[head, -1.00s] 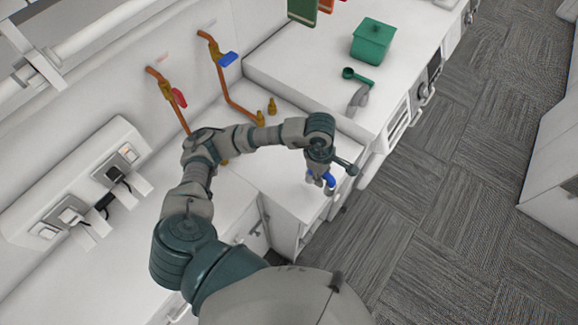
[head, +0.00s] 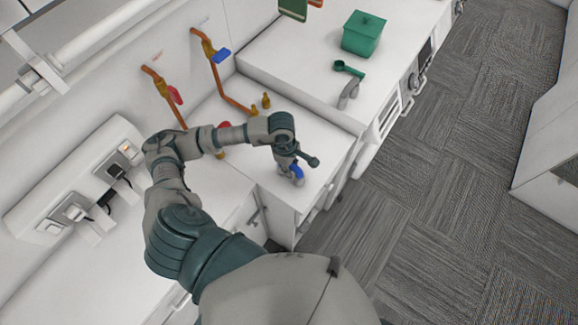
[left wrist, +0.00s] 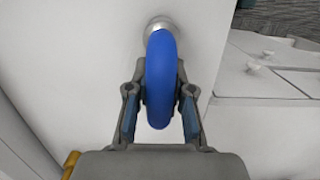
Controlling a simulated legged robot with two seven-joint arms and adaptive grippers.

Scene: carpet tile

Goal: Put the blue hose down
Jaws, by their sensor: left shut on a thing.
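The blue hose (head: 297,171) is a short curved piece held in my left gripper (head: 291,174), over the low white counter (head: 325,150) near its front edge. In the left wrist view the hose (left wrist: 161,75) runs between the two fingers of my left gripper (left wrist: 161,98), which are shut on it. Its silver end (left wrist: 158,25) points away from the gripper, towards a white surface. I cannot tell whether that end touches the counter. My right gripper is not in view.
Copper pipes with red (head: 175,95) and blue (head: 221,56) handles line the wall. Small brass fittings (head: 266,100) stand behind my arm.

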